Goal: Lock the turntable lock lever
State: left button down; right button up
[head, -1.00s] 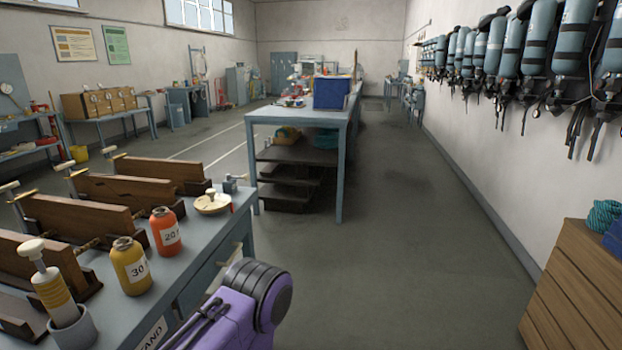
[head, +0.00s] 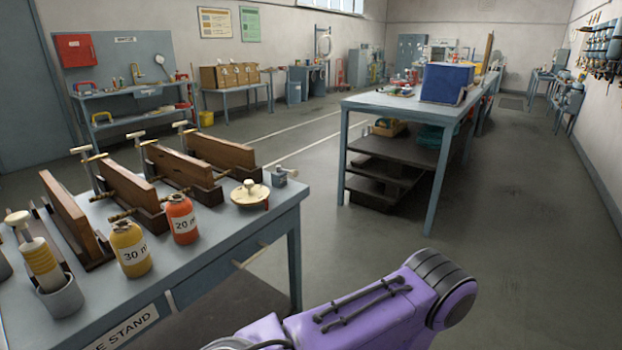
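A round cream turntable (head: 250,195) with a small knob on top sits near the right end of the stand's top. Just beyond it, at the stand's far right corner, is a small grey block (head: 279,177) with a thin lever (head: 288,171) pointing up and to the right. The lever looks apart from the disc, but it is too small to tell its exact setting. A purple link of my own arm crosses the bottom of the view. Neither gripper is in view.
The stand (head: 215,262) also holds a yellow bottle (head: 130,250), an orange bottle (head: 182,219), a plunger in a grey cup (head: 60,298) and several wooden boards in clamps. A long table (head: 400,105) with a blue crate (head: 446,83) stands beyond. Open floor lies between and to the right.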

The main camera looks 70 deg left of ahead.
aim_at(294, 172)
jog(key=u, duration=0.75)
jog(key=i, duration=0.95)
jog(key=u, duration=1)
